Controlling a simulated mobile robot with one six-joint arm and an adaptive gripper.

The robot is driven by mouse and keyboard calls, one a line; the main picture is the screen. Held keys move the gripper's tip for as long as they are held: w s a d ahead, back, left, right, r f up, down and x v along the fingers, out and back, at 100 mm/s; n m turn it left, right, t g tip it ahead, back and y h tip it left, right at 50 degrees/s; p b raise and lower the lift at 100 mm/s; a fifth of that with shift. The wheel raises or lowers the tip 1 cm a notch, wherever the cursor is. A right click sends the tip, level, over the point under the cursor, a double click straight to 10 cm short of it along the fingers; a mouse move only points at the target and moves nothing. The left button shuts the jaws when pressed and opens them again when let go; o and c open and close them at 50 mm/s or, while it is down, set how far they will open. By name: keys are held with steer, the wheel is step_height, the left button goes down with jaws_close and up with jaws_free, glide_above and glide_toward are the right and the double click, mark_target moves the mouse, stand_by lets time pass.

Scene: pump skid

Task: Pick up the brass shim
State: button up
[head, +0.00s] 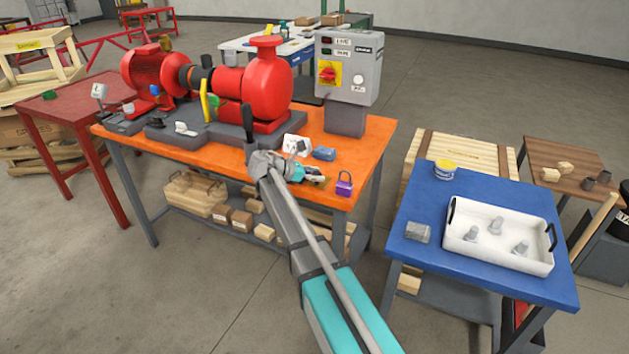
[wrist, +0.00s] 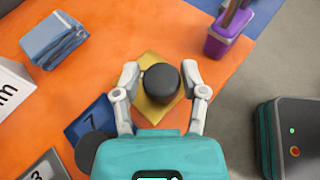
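The brass shim (wrist: 152,108) is a flat yellow-gold square lying on the orange bench top, with a black round knob (wrist: 160,82) over its middle. In the head view the shim (head: 319,183) shows only as a small patch beside my gripper (head: 312,172). In the wrist view my gripper (wrist: 160,78) is open, with one finger on each side of the knob. Narrow gaps seem to remain between fingers and knob. I cannot tell the exact fingertip height.
The red pump (head: 262,85) and grey control box (head: 348,68) stand behind. A blue table (head: 415,205) stands right.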

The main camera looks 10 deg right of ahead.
jaws_close()
steer(key=shift+r, duration=0.1)
step_height(320, 180, up, 3)
steer(key=p, duration=0.2)
steer(key=shift+p, duration=0.4)
steer(key=s+a+r+p, duration=0.8)
steer(key=a+r+p, duration=0.1)
steer(key=a+p, duration=0.1)
steer(key=shift+s+a+r, duration=0.3)
steer(key=shift+a+r, duration=0.1)
steer(key=shift+a, duration=0.15)
